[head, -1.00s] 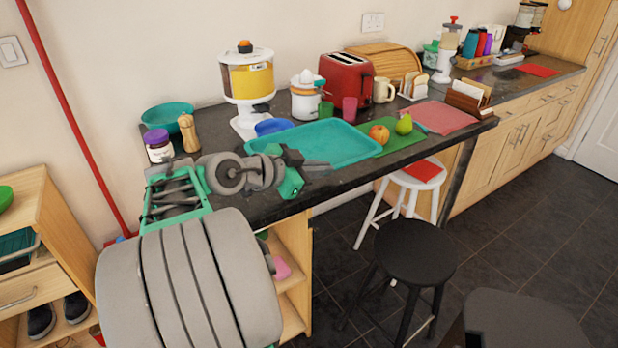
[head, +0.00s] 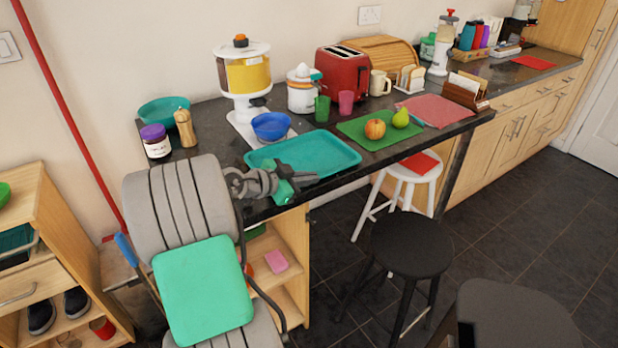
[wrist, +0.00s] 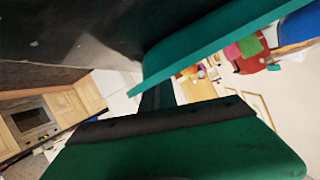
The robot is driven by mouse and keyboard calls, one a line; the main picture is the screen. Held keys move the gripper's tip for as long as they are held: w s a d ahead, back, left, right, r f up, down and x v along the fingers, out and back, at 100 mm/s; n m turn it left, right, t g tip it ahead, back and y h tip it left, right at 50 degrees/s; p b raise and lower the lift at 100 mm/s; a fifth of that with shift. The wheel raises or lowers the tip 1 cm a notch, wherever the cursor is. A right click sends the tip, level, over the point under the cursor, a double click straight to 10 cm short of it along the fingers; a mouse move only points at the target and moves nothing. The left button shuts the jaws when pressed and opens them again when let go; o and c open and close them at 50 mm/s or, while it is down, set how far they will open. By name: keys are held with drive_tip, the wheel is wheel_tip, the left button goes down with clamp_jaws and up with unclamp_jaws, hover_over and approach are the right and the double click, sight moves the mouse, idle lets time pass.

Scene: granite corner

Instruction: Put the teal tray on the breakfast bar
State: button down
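The teal tray (head: 310,152) lies flat on the dark granite breakfast bar (head: 210,172), close to the front edge. It appears to rest on the top. My gripper (head: 308,179) is at the tray's near left side, by the bar's front edge. In the wrist view the tray's edge (wrist: 215,48) crosses the upper part. A green finger with a dark pad (wrist: 160,122) lies below it, with a clear gap between pad and tray. The gripper looks open; the other finger is mostly hidden.
A black stool (head: 412,248) and white stool (head: 415,172) stand in front.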

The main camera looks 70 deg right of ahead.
drive_tip(key=c, duration=1.7)
unclamp_jaws()
drive_tip(key=shift+r+p, duration=0.25)
drive_tip(key=shift+p, duration=0.15)
drive_tip(key=b+v, duration=0.1)
drive_tip(key=v, duration=1.1)
drive_tip(key=shift+f, duration=0.15)
